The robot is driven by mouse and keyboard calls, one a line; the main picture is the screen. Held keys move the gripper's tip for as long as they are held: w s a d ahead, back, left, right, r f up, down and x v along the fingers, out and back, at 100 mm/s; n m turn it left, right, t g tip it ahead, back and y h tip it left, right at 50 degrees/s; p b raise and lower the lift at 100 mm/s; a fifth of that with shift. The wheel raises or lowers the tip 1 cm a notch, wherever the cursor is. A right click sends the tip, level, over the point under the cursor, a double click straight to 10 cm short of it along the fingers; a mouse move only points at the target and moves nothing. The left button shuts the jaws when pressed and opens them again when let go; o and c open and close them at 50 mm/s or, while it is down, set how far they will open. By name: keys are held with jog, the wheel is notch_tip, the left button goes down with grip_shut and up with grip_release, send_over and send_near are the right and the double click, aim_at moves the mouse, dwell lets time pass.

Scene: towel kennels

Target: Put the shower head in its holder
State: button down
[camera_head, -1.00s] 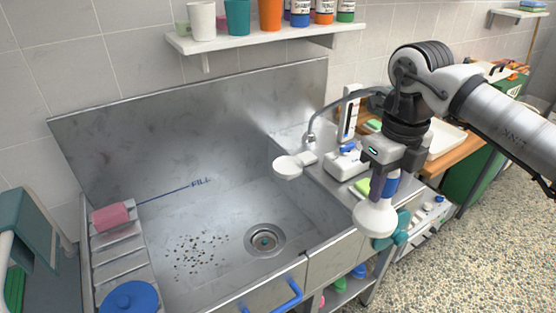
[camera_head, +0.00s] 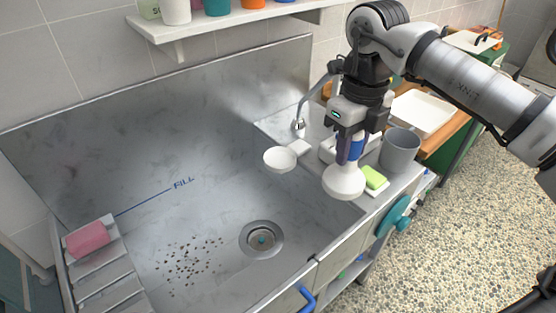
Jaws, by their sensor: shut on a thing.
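The shower head (camera_head: 344,184) has a round white head and a blue handle. My gripper (camera_head: 353,148) is shut on its handle, with the white head hanging below the fingers, over the right rim of the steel sink. A grey hose (camera_head: 318,90) runs from near my gripper to a metal fitting (camera_head: 298,125) at the sink's back right. A white round piece with a small block (camera_head: 281,158) is at the sink's right edge, left of the shower head and apart from it; I cannot tell for sure whether it is the holder.
The sink basin (camera_head: 160,240) has dark specks and a drain (camera_head: 262,239). A green sponge (camera_head: 374,177) and a grey cup (camera_head: 400,150) stand on the right ledge, close to the shower head. A pink sponge (camera_head: 88,238) lies on the left rack. A shelf (camera_head: 225,30) hangs behind.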

dwell(0.3)
jog(key=w+a, duration=0.6)
jog(key=w, duration=0.8)
jog(key=shift+a, duration=0.2)
jog(key=w+a, duration=0.3)
jog(key=w, duration=0.4)
jog(key=w+a, duration=0.3)
jog(key=w, duration=0.4)
jog(key=shift+w+a+r, duration=0.15)
jog(key=shift+w+a, duration=0.1)
notch_tip(320, 180, down, 6)
jog(key=b, duration=0.2)
jog(key=shift+s+f, duration=0.2)
jog(key=shift+s, duration=0.05)
